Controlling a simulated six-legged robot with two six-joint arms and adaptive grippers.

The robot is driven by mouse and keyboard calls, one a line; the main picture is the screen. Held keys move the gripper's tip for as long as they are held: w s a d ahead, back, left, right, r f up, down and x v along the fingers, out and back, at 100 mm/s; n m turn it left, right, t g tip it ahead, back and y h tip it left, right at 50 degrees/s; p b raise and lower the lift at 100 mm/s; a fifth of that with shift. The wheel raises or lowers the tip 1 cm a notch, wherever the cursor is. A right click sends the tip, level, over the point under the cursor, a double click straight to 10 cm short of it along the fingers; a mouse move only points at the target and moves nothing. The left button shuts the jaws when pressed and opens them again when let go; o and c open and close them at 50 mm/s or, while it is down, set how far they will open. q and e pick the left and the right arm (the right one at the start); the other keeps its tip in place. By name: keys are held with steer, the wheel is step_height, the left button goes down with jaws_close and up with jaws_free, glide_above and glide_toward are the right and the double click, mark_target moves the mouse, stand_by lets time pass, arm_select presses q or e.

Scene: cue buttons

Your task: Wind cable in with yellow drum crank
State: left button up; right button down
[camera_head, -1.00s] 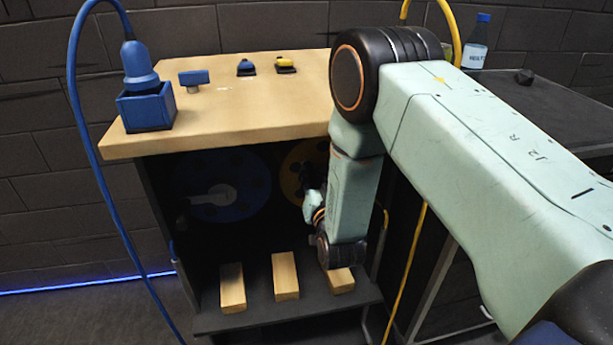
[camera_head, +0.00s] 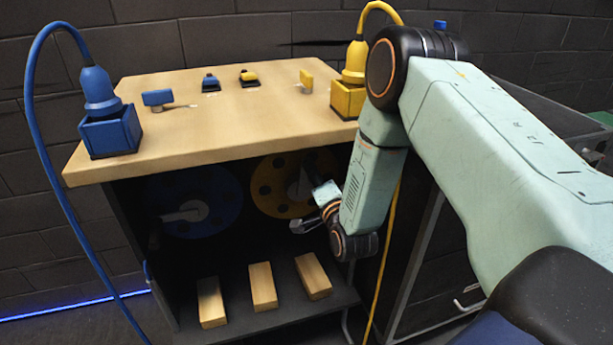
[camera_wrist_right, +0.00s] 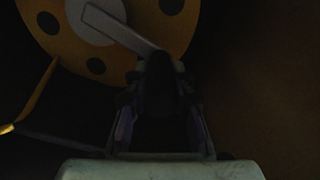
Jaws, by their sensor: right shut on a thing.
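The yellow drum (camera_head: 265,187), with round dark holes, stands in the dark bay under the wooden top. Its grey crank arm (camera_head: 299,187) is partly hidden by my right arm. It also shows in the right wrist view (camera_wrist_right: 118,27), running from the drum's hub down to a dark knob (camera_wrist_right: 158,72). My right gripper (camera_head: 302,226) is in front of the drum's lower part, shut on that knob. The yellow cable (camera_head: 386,262) hangs down at the right side of the bench, and its upper part arches over a yellow plug (camera_head: 354,62). My left gripper is out of view.
A blue drum (camera_head: 225,196) with its own crank is left of the yellow one. Wooden blocks (camera_head: 263,287) lie on the lower shelf. Blue (camera_head: 110,137) and yellow (camera_head: 346,100) boxes, switches and small tags stand on the top. A blue cable (camera_head: 62,190) hangs at the left.

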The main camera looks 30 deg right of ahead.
steer(key=shift+d+m, duration=0.4)
steer(key=shift+s+d+f, duration=0.15)
steer(key=shift+d+f, duration=0.05)
steer(key=shift+d, duration=0.3)
steer(key=shift+d, duration=0.1)
steer(key=shift+f, duration=0.1)
steer(key=c, duration=1.1)
jaws_free()
steer(key=shift+s+a, duration=0.1)
steer(key=shift+a, duration=0.1)
steer(key=v, duration=1.2)
steer(key=shift+d, duration=0.1)
